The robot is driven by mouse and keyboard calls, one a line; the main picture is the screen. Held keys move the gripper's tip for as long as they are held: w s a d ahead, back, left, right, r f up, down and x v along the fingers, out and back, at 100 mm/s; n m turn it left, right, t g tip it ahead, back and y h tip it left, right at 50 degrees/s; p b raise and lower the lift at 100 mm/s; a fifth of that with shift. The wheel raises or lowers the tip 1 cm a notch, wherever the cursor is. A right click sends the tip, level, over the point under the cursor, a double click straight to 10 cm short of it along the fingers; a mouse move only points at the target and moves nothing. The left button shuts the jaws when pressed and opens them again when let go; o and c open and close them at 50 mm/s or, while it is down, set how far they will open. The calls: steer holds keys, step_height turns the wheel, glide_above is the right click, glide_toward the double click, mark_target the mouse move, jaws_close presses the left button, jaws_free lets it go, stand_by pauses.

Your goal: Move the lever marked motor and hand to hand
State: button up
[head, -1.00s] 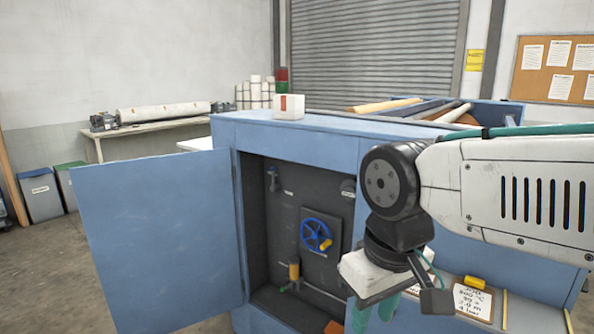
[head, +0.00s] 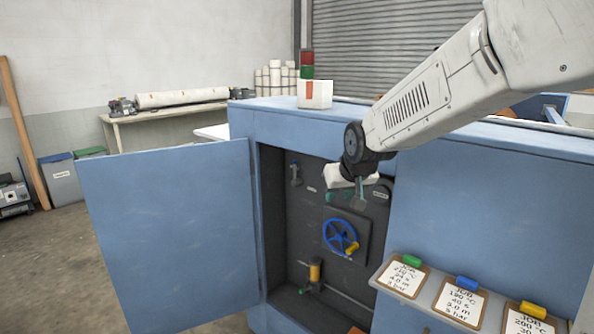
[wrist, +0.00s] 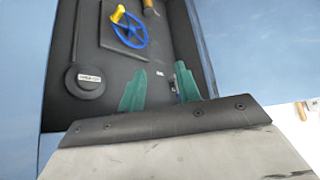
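A small grey lever (head: 295,172) stands on the dark back panel inside the open blue cabinet, upper left of the blue handwheel, in the head view. A small pale label (head: 311,189) sits beside it; its words are too small to read. My gripper (head: 344,196) is at the cabinet opening, to the right of the lever. In the wrist view the panel appears upside down, and my gripper (wrist: 162,76) has its two teal fingers apart with nothing held. The lever (wrist: 176,88) shows partly beside the right finger, its lower part hidden.
The blue handwheel (head: 340,236) with a yellow knob is below my gripper. A round dark knob (wrist: 85,80) with a label is at left in the wrist view. The open cabinet door (head: 175,240) stands to the left. A clipboard shelf (head: 430,303) juts out at right.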

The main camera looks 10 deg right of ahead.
steer(key=w+a+f+t, duration=0.1)
steer(key=w+f+t, duration=0.25)
steer(key=w, duration=0.75)
steer(key=w+f+t, duration=0.2)
steer(key=w+f, duration=0.3)
steer(key=w, duration=0.7)
steer(key=t, duration=0.5)
glide_toward(295, 167)
steer(key=shift+y, duration=0.3)
steer(key=w, duration=0.8)
steer(key=shift+w, duration=0.15)
steer(key=shift+d, duration=0.1)
jaws_close()
